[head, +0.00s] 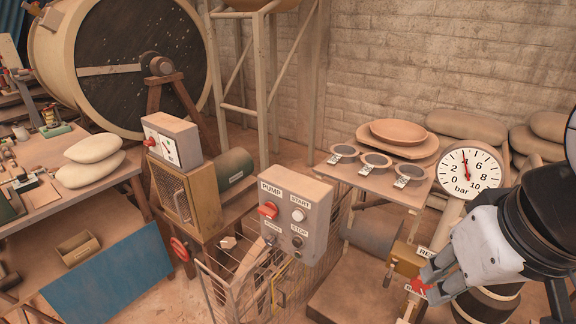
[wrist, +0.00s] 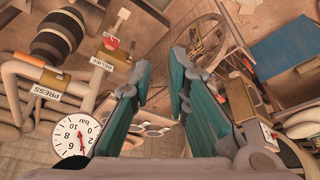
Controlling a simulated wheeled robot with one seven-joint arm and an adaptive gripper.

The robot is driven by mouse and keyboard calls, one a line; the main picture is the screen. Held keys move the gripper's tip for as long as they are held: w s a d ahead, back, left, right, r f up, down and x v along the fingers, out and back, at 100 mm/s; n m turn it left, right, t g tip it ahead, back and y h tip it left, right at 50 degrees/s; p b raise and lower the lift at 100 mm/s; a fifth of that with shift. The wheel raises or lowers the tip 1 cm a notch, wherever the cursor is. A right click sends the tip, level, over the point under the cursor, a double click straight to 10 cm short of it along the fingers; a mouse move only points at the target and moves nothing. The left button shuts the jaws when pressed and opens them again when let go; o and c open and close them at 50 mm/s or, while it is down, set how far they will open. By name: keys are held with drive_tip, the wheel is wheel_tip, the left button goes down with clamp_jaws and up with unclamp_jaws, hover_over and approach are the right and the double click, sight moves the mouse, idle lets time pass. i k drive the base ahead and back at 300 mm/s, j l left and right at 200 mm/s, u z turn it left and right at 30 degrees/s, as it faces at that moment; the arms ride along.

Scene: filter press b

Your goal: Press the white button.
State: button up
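The white button (head: 298,215) is a small round button under the START label, on the front of a grey control box (head: 322,213) in the head view. On the same panel are a red PUMP knob (head: 268,209) to its left and a dark STOP button (head: 297,242) below it. My gripper (head: 428,282) is at the lower right of the head view, well to the right of the box and apart from the button. In the wrist view, its two teal fingers (wrist: 161,62) stand apart with nothing between them. I cannot make out the white button in the wrist view.
A pressure gauge (head: 467,174) stands behind my gripper. A red valve handle (wrist: 112,43) with a RELIEF label is left of the fingers. A table with several dishes (head: 375,160) stands right of the box, and a wire cart (head: 240,280) is below it.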

sight(297, 215)
drive_tip(key=k+j+u, duration=0.25)
drive_tip(key=j, duration=0.35)
drive_tip(key=k+j+u, duration=0.1)
drive_tip(key=k+j, duration=0.2)
drive_tip(key=k+j+u, duration=0.1)
drive_tip(key=j, duration=0.3)
